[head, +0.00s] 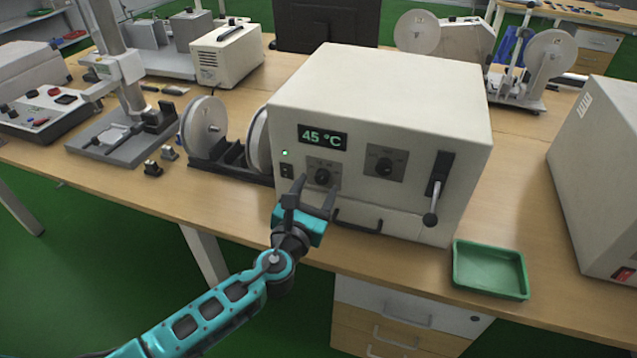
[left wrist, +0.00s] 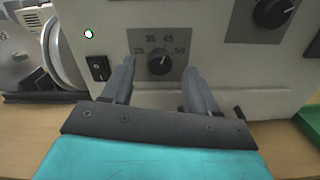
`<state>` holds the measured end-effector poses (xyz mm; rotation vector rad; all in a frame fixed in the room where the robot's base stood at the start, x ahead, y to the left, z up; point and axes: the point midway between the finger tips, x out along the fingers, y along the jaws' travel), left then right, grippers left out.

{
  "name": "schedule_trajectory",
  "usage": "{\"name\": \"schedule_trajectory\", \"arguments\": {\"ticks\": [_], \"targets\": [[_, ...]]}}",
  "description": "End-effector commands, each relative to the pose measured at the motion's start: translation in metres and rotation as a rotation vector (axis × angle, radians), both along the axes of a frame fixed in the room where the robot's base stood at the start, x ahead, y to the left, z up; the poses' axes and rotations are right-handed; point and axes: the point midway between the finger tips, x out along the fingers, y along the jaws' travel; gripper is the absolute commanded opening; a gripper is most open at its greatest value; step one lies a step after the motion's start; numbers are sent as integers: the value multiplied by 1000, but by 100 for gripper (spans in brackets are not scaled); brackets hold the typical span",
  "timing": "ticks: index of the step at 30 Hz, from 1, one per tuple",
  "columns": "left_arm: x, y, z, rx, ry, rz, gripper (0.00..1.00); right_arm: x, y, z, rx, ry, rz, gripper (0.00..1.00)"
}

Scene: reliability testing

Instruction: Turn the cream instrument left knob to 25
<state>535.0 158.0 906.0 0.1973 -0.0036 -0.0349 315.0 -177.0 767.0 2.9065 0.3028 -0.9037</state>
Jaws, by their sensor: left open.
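The cream instrument (head: 390,100) stands on the wooden table, and its display (head: 322,138) reads 45 °C. Its left knob (head: 322,176) is black and sits on a grey dial plate below the display. In the left wrist view the left knob (left wrist: 161,63) shows between the fingers, with numbers around it; its pointer is near upright, tilted slightly right. My left gripper (head: 316,187) is open just in front of the knob, its fingertips on either side and apart from it. The right knob (head: 384,166) is also black. My right gripper is not in view.
A lever (head: 434,190) sits on the instrument's right front, and a drawer handle (head: 357,222) is low on its front. A power switch (left wrist: 98,68) is left of the knob. A green tray (head: 490,270) lies at the front right. Reels (head: 204,125) stand at the left.

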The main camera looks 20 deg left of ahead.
Motion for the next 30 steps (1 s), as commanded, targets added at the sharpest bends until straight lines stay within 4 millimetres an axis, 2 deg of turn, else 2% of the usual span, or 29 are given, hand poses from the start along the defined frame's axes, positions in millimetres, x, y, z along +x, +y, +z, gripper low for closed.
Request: {"name": "schedule_trajectory", "arguments": {"ticks": [3, 6, 16, 30], "targets": [[14, 0, 0, 1, -1, 2, 59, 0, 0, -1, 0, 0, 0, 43], [20, -1, 0, 0, 0, 1, 59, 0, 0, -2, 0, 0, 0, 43], [22, -1, 0, -1, 1, 0, 58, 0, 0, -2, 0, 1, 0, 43], [22, 0, 0, -1, 1, 0, 13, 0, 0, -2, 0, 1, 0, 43]]}}
